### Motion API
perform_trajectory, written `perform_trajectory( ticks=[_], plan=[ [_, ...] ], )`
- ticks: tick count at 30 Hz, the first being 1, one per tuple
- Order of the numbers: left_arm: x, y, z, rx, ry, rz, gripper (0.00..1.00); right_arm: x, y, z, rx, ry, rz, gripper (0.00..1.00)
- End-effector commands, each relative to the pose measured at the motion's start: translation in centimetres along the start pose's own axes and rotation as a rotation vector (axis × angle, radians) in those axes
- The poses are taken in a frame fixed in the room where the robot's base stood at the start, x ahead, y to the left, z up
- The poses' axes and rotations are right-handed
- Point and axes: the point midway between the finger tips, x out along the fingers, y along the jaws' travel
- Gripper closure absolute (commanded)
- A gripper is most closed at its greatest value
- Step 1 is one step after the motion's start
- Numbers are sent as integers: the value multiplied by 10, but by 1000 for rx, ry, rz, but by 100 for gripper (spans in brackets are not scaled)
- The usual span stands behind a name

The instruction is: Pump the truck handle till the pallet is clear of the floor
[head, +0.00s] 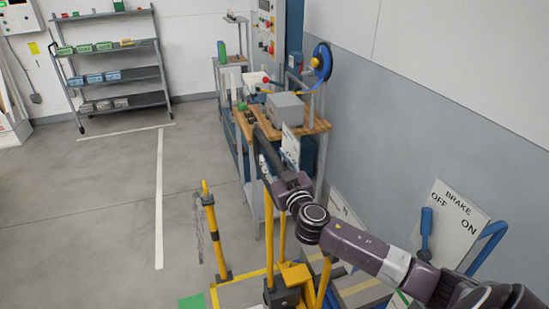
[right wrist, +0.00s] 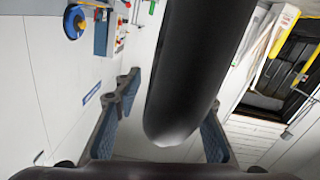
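The pallet truck (head: 293,275) shows in part at the bottom of the head view, with a yellow body and yellow uprights (head: 282,222) rising from it. My right gripper (head: 266,160) is at the upper end of these uprights, by a dark bar. In the right wrist view a thick black round bar (right wrist: 195,65), which looks like the handle grip, passes between the fingers of my right gripper (right wrist: 170,115). The fingers stand apart, with a gap visible on the left side of the bar. The pallet cannot be made out. My left gripper is out of view.
A yellow post (head: 213,235) with a chain stands at left. A BRAKE OFF/ON sign (head: 457,212) with a blue lever is at right. The floor at left is clear up to the shelf rack (head: 122,75).

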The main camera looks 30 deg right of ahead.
Motion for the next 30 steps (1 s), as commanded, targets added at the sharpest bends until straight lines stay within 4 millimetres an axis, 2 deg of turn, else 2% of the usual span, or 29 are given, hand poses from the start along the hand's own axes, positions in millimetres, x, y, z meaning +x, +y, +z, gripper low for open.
perform_trajectory(
  ticks=[3,6,17,26,30],
  plan=[
    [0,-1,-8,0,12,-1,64,0,0,0,0,0,-1,63],
    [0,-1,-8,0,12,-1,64,0,0,0,0,0,-1,63],
    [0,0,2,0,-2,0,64,0,0,0,0,0,-1,100],
    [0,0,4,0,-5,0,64,0,-2,1,-1,0,-1,100],
    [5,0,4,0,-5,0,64,0,-22,2,-16,0,-1,100]
  ],
)
